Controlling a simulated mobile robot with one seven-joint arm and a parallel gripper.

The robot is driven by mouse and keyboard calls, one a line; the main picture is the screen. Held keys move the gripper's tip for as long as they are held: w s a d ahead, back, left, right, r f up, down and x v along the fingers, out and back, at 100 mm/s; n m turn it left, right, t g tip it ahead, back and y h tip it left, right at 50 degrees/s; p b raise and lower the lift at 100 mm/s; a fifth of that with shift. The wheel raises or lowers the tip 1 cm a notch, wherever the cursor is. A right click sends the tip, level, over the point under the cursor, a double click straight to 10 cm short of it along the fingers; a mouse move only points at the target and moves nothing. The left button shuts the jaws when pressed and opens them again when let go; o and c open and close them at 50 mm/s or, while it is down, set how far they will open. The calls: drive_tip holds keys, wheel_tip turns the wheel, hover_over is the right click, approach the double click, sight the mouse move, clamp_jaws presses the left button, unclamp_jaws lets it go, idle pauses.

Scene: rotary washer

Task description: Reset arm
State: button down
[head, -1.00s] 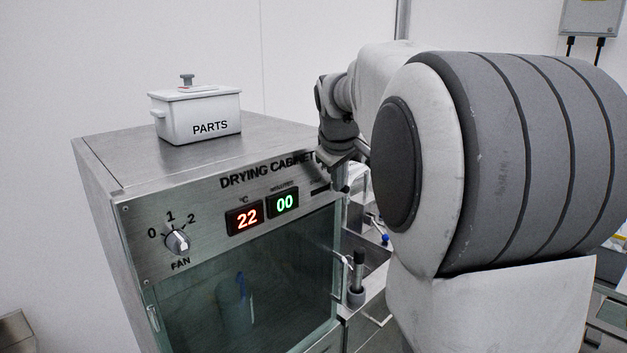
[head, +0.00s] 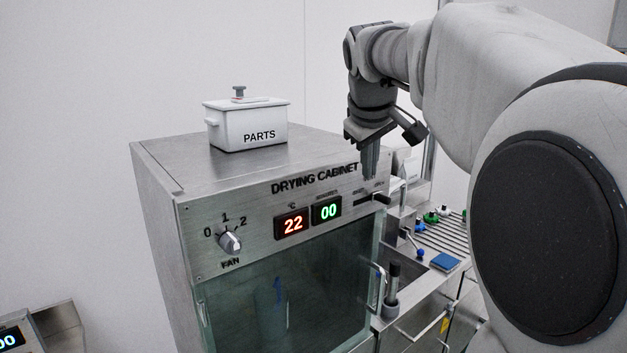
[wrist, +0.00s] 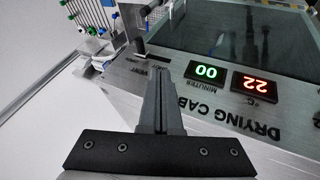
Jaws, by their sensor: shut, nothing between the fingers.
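My gripper (head: 370,165) is shut and empty, pointing down in front of the upper right of the drying cabinet's (head: 165,165) front panel. In the wrist view my gripper's closed fingers (wrist: 158,80) point toward the panel, near a dark slider (wrist: 141,48) and left of the green "00" display (wrist: 206,71). The slider also shows in the head view (head: 381,198), just below and right of the fingertips. I cannot tell whether the fingers touch the panel.
A white lidded PARTS box (head: 248,125) stands on the cabinet. The fan knob (head: 229,241) points between 1 and 2. Right of the cabinet are a dark-handled post (head: 393,285), a blue block (head: 445,262) and a rack with green, blue and white pieces (head: 432,217).

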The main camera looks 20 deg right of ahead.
drive_tip(key=shift+s+a+r, duration=0.15)
drive_tip(key=shift+s+r, duration=0.1)
drive_tip(key=shift+r, duration=0.25)
drive_tip(key=s+a+f+m+y, duration=0.1)
drive_tip(key=s+a+f, duration=0.6)
drive_tip(key=s+f, duration=0.2)
drive_tip(key=s+a+f+m+y, duration=0.2)
drive_tip(key=s+a+f, duration=0.5)
drive_tip(key=s, duration=0.6)
wheel_tip(320, 180, down, 2)
drive_tip(key=shift+s+a+f, duration=0.1)
drive_tip(key=shift+s+a, duration=0.2)
drive_tip(key=shift+a, duration=0.05)
